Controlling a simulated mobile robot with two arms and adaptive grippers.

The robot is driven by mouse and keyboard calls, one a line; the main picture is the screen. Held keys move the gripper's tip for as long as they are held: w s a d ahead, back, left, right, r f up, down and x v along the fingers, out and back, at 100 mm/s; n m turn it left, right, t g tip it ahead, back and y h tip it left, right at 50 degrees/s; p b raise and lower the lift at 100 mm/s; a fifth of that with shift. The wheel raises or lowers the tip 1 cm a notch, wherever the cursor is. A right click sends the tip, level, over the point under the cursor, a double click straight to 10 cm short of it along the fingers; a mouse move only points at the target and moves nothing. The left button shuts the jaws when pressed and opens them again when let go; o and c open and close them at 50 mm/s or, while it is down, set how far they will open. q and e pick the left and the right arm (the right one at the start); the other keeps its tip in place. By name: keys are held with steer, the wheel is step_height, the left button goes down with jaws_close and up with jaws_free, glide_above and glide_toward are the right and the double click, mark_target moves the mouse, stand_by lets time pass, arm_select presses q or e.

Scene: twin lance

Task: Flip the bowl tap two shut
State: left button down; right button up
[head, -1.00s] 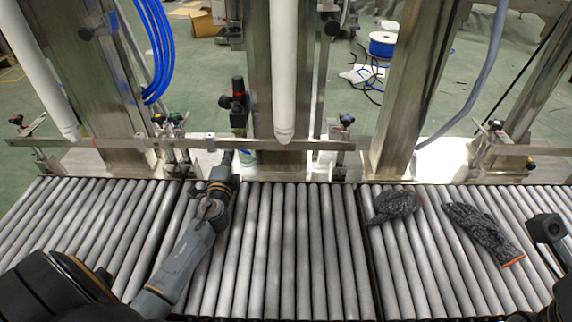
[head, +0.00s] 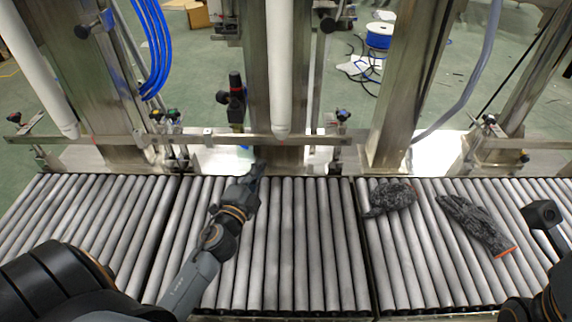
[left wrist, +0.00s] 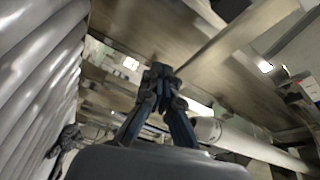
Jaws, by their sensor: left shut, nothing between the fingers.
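I cannot tell for sure which part is bowl tap two. My left gripper (head: 258,168) is at the back edge of the middle rollers, below and a little right of that fitting and apart from it. In the left wrist view its fingers (left wrist: 160,72) meet at the tips, shut and empty. A dark part of my right arm shows at the lower right of the head view; its fingers are not visible.
A steel rail (head: 300,140) with small clamps runs behind the rollers (head: 310,240). A white tube (head: 281,70) hangs above it. The middle rollers are otherwise clear.

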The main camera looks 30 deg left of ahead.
arm_select(q)
steer(key=d+r+t+h, duration=0.1)
steer(key=d+r+h, duration=0.3)
steer(key=d, duration=0.4)
steer(key=shift+s+d+r+t+h+p, duration=0.15)
steer(key=shift+r+t+h+p, duration=0.15)
steer(key=shift+r, duration=0.3)
